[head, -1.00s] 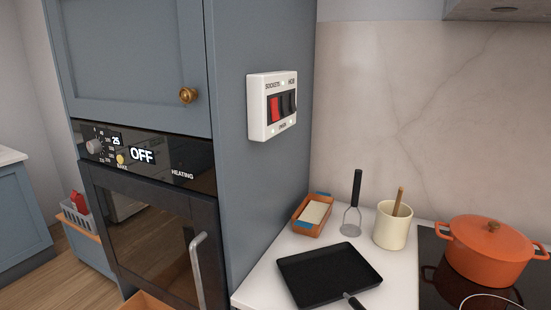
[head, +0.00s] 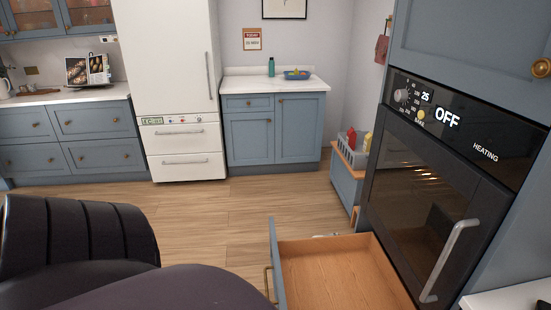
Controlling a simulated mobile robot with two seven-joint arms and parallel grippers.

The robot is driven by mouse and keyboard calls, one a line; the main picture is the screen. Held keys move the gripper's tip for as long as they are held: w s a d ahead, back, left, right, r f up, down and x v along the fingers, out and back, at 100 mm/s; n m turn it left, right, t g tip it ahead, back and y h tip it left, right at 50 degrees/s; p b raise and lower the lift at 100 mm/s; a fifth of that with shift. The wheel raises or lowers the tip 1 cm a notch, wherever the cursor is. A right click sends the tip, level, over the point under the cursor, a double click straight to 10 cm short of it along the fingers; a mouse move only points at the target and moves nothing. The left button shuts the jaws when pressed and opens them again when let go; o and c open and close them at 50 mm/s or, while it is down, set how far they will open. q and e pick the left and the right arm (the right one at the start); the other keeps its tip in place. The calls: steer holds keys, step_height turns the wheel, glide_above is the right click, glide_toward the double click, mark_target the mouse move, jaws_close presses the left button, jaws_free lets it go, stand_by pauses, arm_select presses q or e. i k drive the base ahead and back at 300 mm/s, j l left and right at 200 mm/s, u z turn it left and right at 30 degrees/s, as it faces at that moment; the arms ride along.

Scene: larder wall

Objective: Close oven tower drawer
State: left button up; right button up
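The oven tower drawer (head: 338,277) is pulled open below the oven (head: 425,190). Its inside is bare pale wood where it shows. Its blue front panel (head: 278,262) stands out from the tower over the floor, facing left, with a brass handle (head: 268,284) on it. The near part of the drawer is cut off by the bottom edge of the view. Dark rounded links of my own arm fill the lower left, apart from the drawer in the picture. Neither gripper shows.
Beyond the drawer, a blue pull-out unit (head: 346,186) holds a grey basket with red and yellow bottles. A white fridge (head: 172,90) and a blue cabinet (head: 273,130) stand at the back. The wooden floor (head: 215,215) between is clear. The oven's handle (head: 449,262) juts out.

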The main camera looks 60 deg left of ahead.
mark_target(350, 271)
steer(key=k+u, duration=0.25)
steer(key=k+l+u, duration=0.1)
steer(key=u, duration=1.3)
